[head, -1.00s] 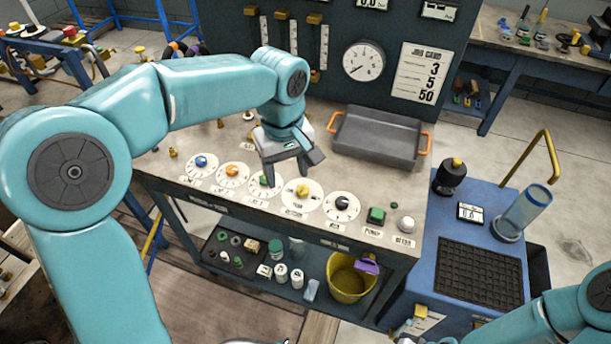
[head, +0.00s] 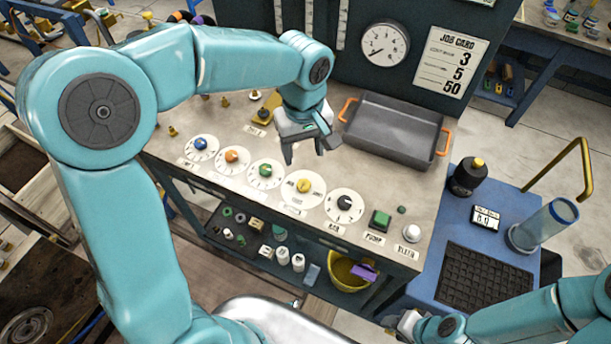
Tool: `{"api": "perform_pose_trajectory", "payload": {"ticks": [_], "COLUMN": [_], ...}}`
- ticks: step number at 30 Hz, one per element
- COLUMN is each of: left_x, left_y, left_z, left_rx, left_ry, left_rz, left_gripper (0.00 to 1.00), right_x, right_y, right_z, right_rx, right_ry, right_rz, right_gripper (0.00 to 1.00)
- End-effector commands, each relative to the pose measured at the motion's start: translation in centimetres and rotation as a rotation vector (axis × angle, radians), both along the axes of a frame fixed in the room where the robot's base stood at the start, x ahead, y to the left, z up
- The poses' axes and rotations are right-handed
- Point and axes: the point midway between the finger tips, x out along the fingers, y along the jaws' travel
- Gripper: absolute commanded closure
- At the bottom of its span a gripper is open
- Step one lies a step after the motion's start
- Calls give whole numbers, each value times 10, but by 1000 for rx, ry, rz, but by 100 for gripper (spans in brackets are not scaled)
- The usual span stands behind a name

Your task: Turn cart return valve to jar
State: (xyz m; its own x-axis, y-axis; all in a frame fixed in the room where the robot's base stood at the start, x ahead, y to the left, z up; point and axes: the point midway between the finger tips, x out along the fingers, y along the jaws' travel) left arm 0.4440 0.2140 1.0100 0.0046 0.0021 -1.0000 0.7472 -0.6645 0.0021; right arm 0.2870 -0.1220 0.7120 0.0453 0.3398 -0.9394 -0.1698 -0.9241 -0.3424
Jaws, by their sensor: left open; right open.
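The blue cart (head: 513,254) stands at the right, with a tilted clear blue cylinder (head: 542,226), possibly the jar, on its top. I cannot make out the return valve for certain; a small yellow piece (head: 388,320) shows at the cart's lower front, beside my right gripper. My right gripper (head: 407,323) is low at the cart's front, partly cut off and small; I cannot tell whether it touches anything. My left gripper (head: 307,150) is open and empty, over the bench behind the dials, away from the cart.
The bench (head: 226,118) carries several dials, a green button (head: 380,220) and a grey tray (head: 395,130) with orange handles. A black bottle-shaped part (head: 467,176), a small display (head: 486,217) and a black mat (head: 485,277) are on the cart. A yellow rail (head: 588,170) rises at its far side.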

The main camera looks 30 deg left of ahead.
Motion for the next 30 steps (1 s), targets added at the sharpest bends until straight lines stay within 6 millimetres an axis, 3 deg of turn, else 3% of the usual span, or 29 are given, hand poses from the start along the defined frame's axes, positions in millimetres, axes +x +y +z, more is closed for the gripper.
{"api": "perform_pose_trajectory", "payload": {"ticks": [9,15,27,28,30], "left_x": [-1,1,3,3,3], "left_y": [0,-1,-1,-1,-1], "left_z": [-77,-107,-117,-117,-117], "left_rx": [0,0,0,0,0], "left_ry": [6,3,0,0,0], "left_rz": [-2,-1,-2,-2,-2], "left_gripper": [40,40,40,43,66], "right_x": [0,0,0,0,0], "right_y": [0,0,0,0,0], "right_z": [1,2,2,2,2], "right_rx": [0,0,0,0,0], "right_ry": [-1,-1,-1,-1,-1], "right_rz": [0,0,0,0,0], "right_gripper": [57,57,57,57,57]}}
